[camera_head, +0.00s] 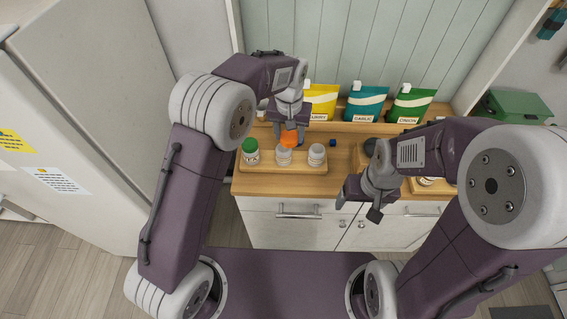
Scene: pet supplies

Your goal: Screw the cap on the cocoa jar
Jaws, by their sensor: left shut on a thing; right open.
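Three small jars stand in a row on a wooden tray (268,168) on the counter. The left jar (251,157) wears a green cap (249,145). The middle jar (284,158) is under an orange cap (289,138). The right jar (316,156) shows no coloured cap. The labels are too small to tell which is the cocoa jar. My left gripper (289,132) points down and is shut on the orange cap at the middle jar's top; I cannot tell whether cap and jar touch. My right gripper (360,204) is open and empty in front of the counter's edge.
A small dark blue piece (333,142) lies right of the jars. Yellow, teal (365,104) and green (410,104) pouches stand on a raised shelf behind. A green box (515,106) is at the far right. A fridge (95,100) stands at the left.

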